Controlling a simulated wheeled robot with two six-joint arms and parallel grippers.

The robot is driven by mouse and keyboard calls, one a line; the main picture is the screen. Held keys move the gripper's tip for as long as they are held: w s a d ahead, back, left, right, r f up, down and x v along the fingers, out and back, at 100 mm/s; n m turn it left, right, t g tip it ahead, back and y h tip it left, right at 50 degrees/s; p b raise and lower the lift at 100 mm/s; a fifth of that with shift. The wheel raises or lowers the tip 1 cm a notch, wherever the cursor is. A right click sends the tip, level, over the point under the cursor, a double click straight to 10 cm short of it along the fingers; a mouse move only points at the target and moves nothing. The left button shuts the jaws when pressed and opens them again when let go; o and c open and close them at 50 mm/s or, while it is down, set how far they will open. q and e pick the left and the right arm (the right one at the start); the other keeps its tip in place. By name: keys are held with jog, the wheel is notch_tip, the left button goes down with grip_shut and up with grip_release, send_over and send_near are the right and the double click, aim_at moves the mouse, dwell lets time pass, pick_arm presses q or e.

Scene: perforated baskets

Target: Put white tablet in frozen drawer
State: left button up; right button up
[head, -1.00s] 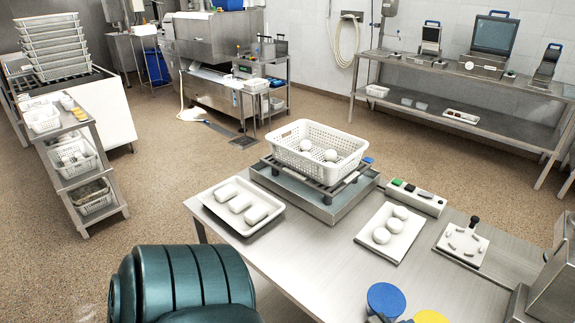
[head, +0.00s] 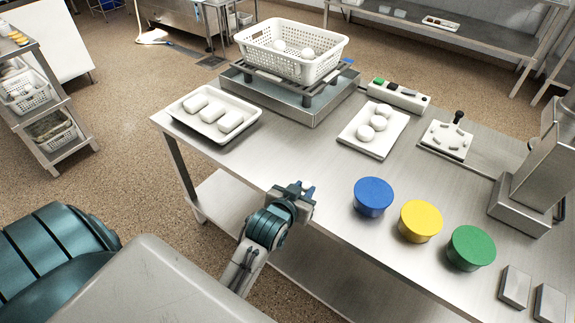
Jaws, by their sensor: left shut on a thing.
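My left gripper (head: 304,192) is in the lower middle of the head view, at the near edge of the steel table (head: 315,160). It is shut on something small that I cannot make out. Several white rounded blocks lie on a white tray (head: 178,117) at the table's left; they are apart from the gripper. A small white board (head: 447,138) on the right carries several small pale pieces. I cannot tell which thing is the white tablet. No drawer marked frozen can be made out. My right gripper is not in view.
A white perforated basket (head: 255,60) with white balls stands on a rack. A white plate (head: 361,146) holds more balls. Blue (head: 373,191), yellow (head: 421,216) and green (head: 471,243) round tubs stand along the near right. The table's middle is clear.

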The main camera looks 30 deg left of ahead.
pick_arm(q)
jog(key=p, duration=0.2)
send_over(285, 171)
jog(key=shift+s+d+f, duration=0.25)
jog(key=shift+f, duration=0.3)
jog(key=shift+w+a, duration=0.25)
jog(key=shift+a, duration=0.05)
jog(key=shift+a+f, duration=0.1)
jog(key=shift+f, duration=0.15)
notch_tip(285, 171, down, 3)
jog(key=shift+p, duration=0.5)
jog(key=shift+f, duration=0.15)
jog(key=o, duration=1)
jog(key=shift+f, duration=0.1)
jog(key=shift+c, duration=0.2)
